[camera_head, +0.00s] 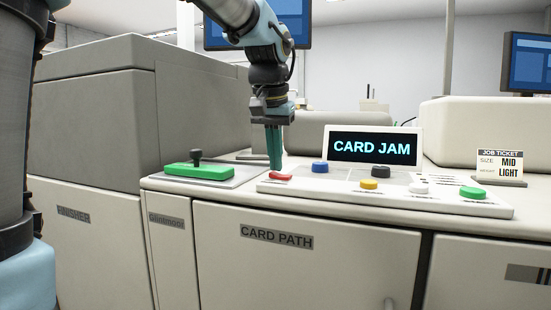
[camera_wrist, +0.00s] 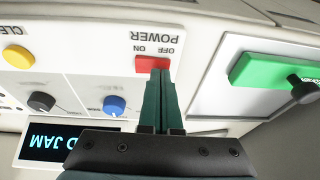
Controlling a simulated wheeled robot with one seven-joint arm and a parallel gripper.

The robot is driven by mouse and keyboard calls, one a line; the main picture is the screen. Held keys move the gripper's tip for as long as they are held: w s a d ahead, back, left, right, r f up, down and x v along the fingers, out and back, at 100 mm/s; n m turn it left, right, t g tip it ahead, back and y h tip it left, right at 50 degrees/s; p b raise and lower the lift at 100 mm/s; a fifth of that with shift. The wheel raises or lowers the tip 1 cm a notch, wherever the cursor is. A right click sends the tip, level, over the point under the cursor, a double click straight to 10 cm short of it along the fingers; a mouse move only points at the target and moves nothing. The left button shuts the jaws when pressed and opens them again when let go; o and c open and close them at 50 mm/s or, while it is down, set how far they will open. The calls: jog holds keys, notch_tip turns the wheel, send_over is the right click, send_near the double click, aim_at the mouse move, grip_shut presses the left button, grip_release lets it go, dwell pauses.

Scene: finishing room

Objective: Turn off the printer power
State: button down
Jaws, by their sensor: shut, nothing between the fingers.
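The red power switch (camera_head: 281,177) sits at the left end of the control panel. In the wrist view the red switch (camera_wrist: 150,64) lies by the printed words POWER, ON and OFF, which appear upside down. My gripper (camera_head: 275,168) points down with its teal fingers shut and empty. In the wrist view the fingertips (camera_wrist: 160,73) are at the OFF side of the switch and overlap its edge; I cannot tell whether they press on it. The printer's display (camera_head: 372,147) reads CARD JAM and is lit.
A green handle (camera_head: 199,170) with a dark lever lies left of the switch. A blue knob (camera_head: 320,167), black knob (camera_head: 380,172), yellow button (camera_head: 369,184), white button (camera_head: 418,188) and green button (camera_head: 472,193) are on the panel. A job ticket (camera_head: 499,167) stands at right.

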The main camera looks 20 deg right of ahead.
aim_at(284, 175)
jog(key=shift+w+a+f, duration=0.1)
jog(key=shift+f, duration=0.2)
dwell(0.4)
jog(key=shift+s+d+r, duration=0.15)
jog(key=shift+s+d, duration=0.45)
jog(key=shift+r+p, duration=0.1)
jog(key=shift+p, duration=0.2)
jog(key=shift+r+p, duration=0.65)
jog(key=r+p, duration=0.3)
jog(key=shift+d+r+p, duration=0.2)
jog(key=shift+p, duration=0.15)
jog(key=b+v, duration=0.1)
jog(key=v, duration=0.8)
jog(key=shift+s+b, duration=0.25)
jog(key=shift+b, duration=0.1)
jog(key=shift+a, duration=0.1)
